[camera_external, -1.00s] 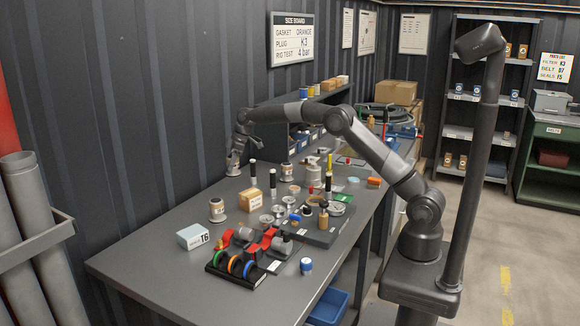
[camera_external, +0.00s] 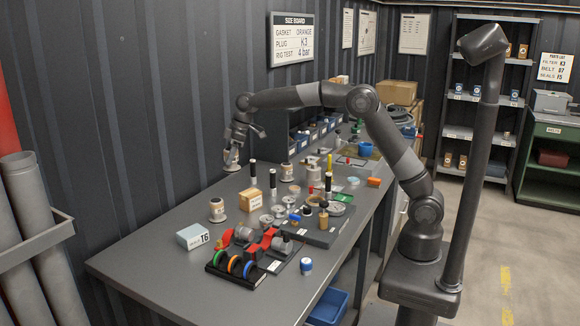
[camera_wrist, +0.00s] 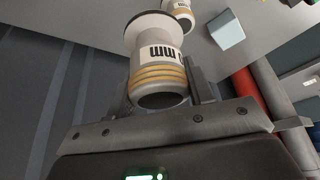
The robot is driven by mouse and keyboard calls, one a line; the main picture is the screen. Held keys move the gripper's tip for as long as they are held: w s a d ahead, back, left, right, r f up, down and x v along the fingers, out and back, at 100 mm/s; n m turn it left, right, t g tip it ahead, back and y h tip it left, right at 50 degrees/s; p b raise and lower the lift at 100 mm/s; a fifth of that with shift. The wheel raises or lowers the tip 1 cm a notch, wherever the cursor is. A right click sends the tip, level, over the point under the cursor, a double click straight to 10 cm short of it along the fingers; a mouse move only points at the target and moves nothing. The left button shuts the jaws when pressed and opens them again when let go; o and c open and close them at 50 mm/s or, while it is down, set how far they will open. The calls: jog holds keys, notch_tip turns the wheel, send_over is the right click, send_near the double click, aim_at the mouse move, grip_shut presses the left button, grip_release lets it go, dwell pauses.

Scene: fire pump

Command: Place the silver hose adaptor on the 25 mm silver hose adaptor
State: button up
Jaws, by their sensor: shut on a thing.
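My gripper (camera_external: 234,146) is shut on a silver hose adaptor (camera_external: 231,157) with a wide flange at its lower end. It is held just above the back left of the bench. In the wrist view my gripper (camera_wrist: 160,88) has a finger on each side of this adaptor (camera_wrist: 158,62), which shows tan bands and a label ending in "mm"; its size number is not readable. A similar silver adaptor (camera_external: 217,210) stands on the bench nearer the front. A like adaptor (camera_wrist: 181,8) shows at the wrist view's top edge. Another similar adaptor (camera_external: 287,172) stands to the right.
A white-blue box (camera_external: 193,236) marked 16 and a cardboard box (camera_external: 250,199) flank the front adaptor. Black-topped posts (camera_external: 272,180), discs and valve parts crowd the middle of the bench. The bench's left front (camera_external: 140,262) is clear.

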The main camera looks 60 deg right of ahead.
jog(key=shift+w+a+f, duration=0.35)
jog(key=shift+a+f, duration=1.05)
jog(key=shift+f, duration=0.15)
jog(key=shift+w+a+f, duration=0.3)
jog(key=shift+a+f, duration=1.1)
jog(key=shift+f, duration=0.1)
jog(key=shift+w+a+f, duration=0.35)
jog(key=shift+a+f, duration=1.05)
jog(key=shift+f, duration=0.15)
jog(key=shift+f, duration=0.1)
jog(key=o, duration=1.2)
